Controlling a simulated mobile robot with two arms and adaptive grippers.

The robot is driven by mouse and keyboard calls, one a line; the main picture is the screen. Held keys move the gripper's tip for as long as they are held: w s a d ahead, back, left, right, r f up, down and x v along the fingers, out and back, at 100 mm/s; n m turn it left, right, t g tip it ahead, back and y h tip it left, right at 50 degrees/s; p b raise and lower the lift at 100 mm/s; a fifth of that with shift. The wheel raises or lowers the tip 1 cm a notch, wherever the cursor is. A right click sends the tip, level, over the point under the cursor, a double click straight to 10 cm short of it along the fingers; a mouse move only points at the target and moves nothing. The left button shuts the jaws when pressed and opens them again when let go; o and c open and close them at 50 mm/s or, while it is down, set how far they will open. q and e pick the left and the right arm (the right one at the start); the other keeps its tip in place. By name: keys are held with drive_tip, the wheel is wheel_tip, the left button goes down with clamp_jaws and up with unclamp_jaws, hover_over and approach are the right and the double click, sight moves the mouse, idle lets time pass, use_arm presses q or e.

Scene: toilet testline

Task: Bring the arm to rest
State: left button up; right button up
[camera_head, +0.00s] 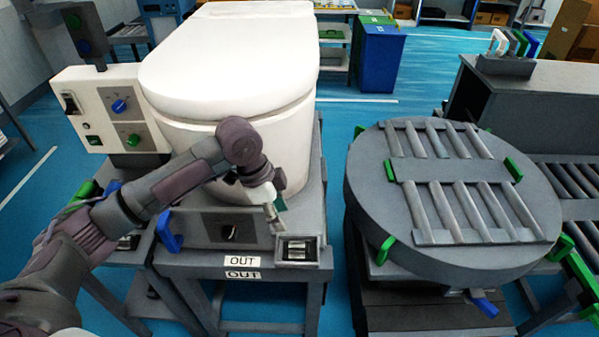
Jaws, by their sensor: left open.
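My left arm reaches in from the lower left. My left gripper (274,205) is at its end, in front of the white toilet (235,75) and above the grey test stand. It is open, with nothing seen between its fingers. The toilet has its lid closed and stands on the grey stand, marked OUT (241,261) on its front. My wrist hides part of the toilet's lower front. My right gripper does not show.
A control panel (108,108) with knobs stands left of the toilet. A round grey turntable (375,195) with rollers and green clamps stands at the right, across a gap. Roller conveyors (575,182) lie beyond it. A blue bin (379,60) stands behind.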

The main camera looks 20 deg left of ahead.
use_arm(q)
drive_tip(key=s+d+f+n+t+h, duration=0.15)
drive_tip(key=s+d+f+n, duration=0.25)
drive_tip(key=s+d+f, duration=0.6)
drive_tip(key=s+a+f+n+y, duration=0.2)
drive_tip(key=s+a+n+y, duration=0.3)
drive_tip(key=s+a+n, duration=0.65)
drive_tip(key=s+f+m, duration=0.1)
drive_tip(key=s+f, duration=0.1)
drive_tip(key=f, duration=1.1)
drive_tip(key=s+f+m, duration=0.2)
drive_tip(key=s+f, duration=0.1)
drive_tip(key=f, duration=1.1)
drive_tip(key=s+a+f+g, duration=0.1)
drive_tip(key=s+a+f, duration=0.2)
drive_tip(key=s+f, duration=1.1)
drive_tip(key=shift+s+a+f, duration=0.15)
drive_tip(key=shift+s+f, duration=0.25)
drive_tip(key=shift+s, duration=0.4)
